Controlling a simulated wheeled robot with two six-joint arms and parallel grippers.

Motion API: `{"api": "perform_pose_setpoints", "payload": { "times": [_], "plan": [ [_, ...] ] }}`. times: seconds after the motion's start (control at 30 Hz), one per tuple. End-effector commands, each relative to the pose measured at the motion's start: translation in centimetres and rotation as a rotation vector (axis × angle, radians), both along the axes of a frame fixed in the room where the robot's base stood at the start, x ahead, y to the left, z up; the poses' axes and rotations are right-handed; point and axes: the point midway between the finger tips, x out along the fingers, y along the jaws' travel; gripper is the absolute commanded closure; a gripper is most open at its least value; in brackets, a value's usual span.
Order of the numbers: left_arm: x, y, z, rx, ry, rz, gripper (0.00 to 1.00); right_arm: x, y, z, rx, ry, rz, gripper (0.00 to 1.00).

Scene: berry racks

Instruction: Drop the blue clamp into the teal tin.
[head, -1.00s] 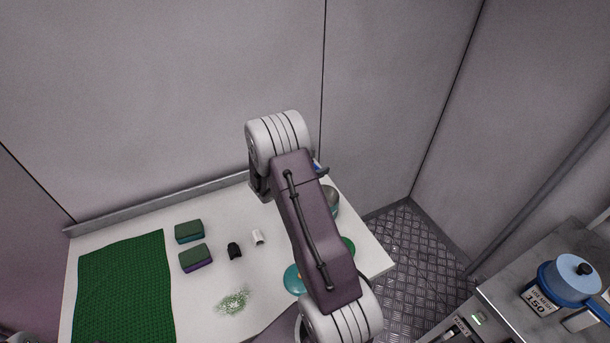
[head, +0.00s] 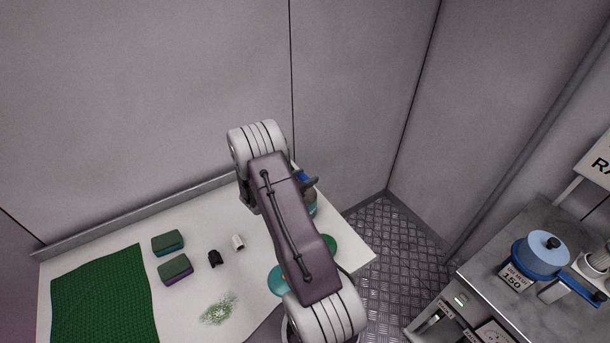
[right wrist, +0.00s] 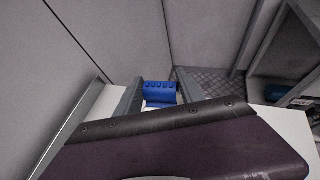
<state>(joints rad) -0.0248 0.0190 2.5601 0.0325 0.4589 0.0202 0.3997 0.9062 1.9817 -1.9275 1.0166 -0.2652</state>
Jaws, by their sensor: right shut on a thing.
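The blue clamp (right wrist: 160,92) sits between the two grey fingers of my right gripper (right wrist: 158,98) in the right wrist view; the gripper is shut on it. In the head view a bit of the blue clamp (head: 303,177) shows beside my right gripper (head: 312,183), beyond my purple arm link. Just below it is a greyish rounded thing with a teal lower edge (head: 312,209), partly hidden by my arm; I cannot tell whether it is the teal tin. My left gripper is not in view.
On the white table (head: 90,243) lie a green mat (head: 104,300), two sponges (head: 168,243) (head: 175,268), a black piece (head: 215,259), a white piece (head: 238,242) and green crumbs (head: 218,309). A green disc (head: 329,243) is near the right edge. A blue pot (head: 543,257) stands on a side counter.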

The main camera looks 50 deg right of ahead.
Motion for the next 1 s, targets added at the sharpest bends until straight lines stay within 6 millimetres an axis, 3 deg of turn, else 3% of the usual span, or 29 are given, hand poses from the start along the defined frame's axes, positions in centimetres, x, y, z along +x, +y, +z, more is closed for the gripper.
{"api": "perform_pose_setpoints", "payload": {
  "times": [0.17, 0.2, 0.3, 0.67, 1.0],
  "plan": [
    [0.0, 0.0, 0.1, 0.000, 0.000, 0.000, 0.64, 0.0, 0.0, 0.0, 0.000, 0.000, 0.000, 0.92],
    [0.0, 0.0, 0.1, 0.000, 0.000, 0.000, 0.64, 0.0, 0.0, 0.0, 0.000, 0.000, 0.000, 0.52],
    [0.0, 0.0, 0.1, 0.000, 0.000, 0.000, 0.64, 0.0, 0.0, 0.0, 0.000, 0.000, 0.000, 0.29],
    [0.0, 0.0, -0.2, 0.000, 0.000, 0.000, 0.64, 0.1, 0.6, 0.3, -0.001, -0.001, 0.003, 0.29],
    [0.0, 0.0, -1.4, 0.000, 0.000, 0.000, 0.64, -0.4, 6.9, 3.2, -0.001, -0.003, 0.004, 0.29]
  ]
}}
